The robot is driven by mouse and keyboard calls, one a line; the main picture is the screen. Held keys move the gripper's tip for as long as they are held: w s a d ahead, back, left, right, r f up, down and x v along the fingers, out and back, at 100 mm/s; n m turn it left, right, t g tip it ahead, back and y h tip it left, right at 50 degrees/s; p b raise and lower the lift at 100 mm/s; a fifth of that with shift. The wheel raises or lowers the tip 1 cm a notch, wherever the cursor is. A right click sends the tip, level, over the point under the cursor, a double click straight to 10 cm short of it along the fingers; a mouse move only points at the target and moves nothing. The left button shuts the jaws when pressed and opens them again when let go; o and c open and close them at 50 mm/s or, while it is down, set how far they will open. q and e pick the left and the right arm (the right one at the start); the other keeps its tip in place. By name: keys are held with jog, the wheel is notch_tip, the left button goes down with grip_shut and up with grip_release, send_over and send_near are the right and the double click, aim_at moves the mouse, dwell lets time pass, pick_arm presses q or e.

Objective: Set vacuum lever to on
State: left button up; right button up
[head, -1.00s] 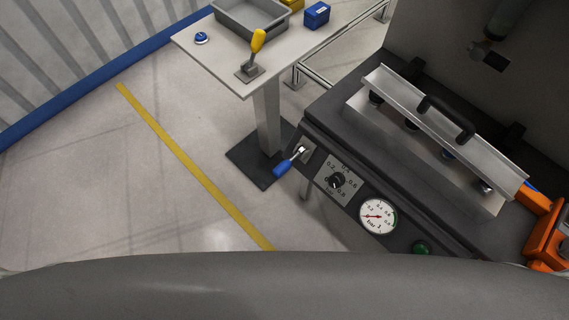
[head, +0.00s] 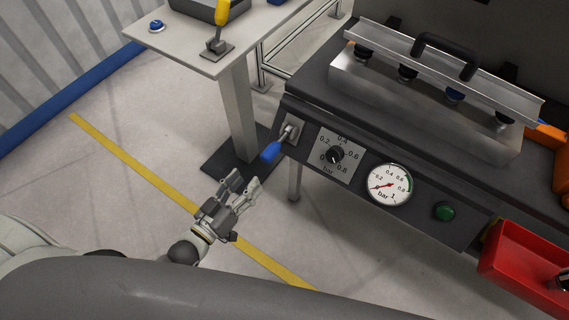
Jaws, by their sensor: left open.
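The vacuum lever (head: 271,151) has a blue handle and sits on a small metal plate at the left end of the dark machine's front panel. Its handle points down and out to the left. My left gripper (head: 243,184) is open and empty, below and left of the lever and apart from it, with its fingers pointing up towards the lever. A pressure gauge (head: 389,185) with a red needle is on the same panel. Its needle points to the lower left, near the low end of the scale. My right gripper does not show.
A regulator knob (head: 335,155) and a green button (head: 445,211) are on the panel. A red bin (head: 525,268) is at the lower right. A grey table (head: 195,50) with a yellow-handled lever (head: 221,14) stands behind left.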

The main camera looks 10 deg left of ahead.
aim_at(271, 153)
pick_arm(q)
jog(key=x, duration=0.3)
jog(key=r+x, duration=0.1)
jog(key=x, duration=0.7)
jog(key=shift+d+r, duration=0.25)
jog(key=shift+d, duration=0.2)
grip_shut()
